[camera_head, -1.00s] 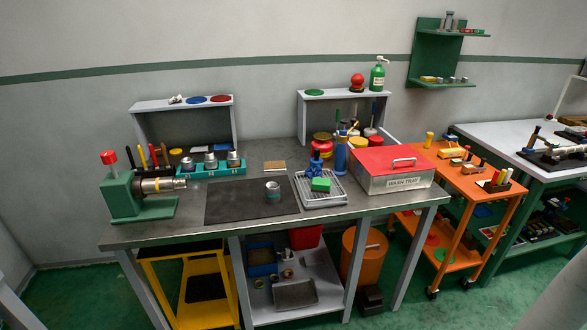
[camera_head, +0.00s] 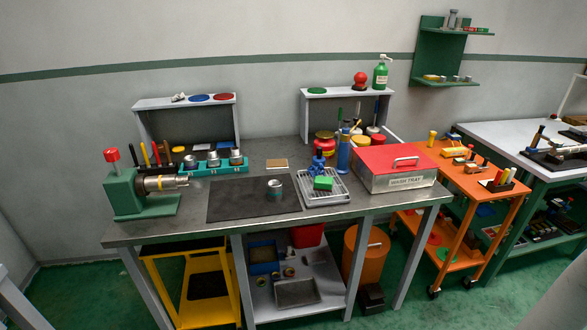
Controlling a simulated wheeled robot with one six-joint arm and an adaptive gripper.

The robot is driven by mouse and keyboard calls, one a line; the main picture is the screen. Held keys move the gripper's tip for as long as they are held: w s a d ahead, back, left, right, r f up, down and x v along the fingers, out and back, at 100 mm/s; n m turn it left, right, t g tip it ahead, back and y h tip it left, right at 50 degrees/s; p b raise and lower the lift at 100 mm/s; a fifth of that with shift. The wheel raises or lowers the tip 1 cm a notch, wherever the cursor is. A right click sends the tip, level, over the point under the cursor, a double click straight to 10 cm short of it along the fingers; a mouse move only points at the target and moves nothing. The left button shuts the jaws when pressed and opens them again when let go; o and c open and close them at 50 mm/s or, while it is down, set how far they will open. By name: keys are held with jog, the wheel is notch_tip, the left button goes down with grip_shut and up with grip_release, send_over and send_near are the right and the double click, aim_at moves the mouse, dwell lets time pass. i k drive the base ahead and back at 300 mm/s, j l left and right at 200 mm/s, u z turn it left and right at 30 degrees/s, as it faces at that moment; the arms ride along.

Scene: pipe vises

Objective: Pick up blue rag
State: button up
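I cannot pick out the blue rag for certain. A small blue flat patch (camera_head: 202,147) lies at the back of the workbench (camera_head: 350,208) under the left shelf, too small to tell if it is cloth. A blue object (camera_head: 318,161) stands at the back of the wire tray (camera_head: 311,197), behind a green block (camera_head: 323,183). A blue disc (camera_head: 199,97) lies on top of the left shelf. My gripper is not in view.
A green vise (camera_head: 127,191) stands at the bench's left end. A can (camera_head: 274,187) stands on the dark mat (camera_head: 235,205). The red-lidded wash tray box (camera_head: 397,184) is at the right end. An orange cart (camera_head: 487,211) stands right of the bench. Green floor shows in front.

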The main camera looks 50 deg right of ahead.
aim_at(319, 170)
jog(key=j+z, duration=0.2)
jog(key=z, duration=0.2)
jog(key=j+z, duration=0.15)
jog(key=z, duration=0.25)
jog(key=j+z, duration=0.15)
jog(key=z, duration=0.25)
jog(key=k, duration=0.05)
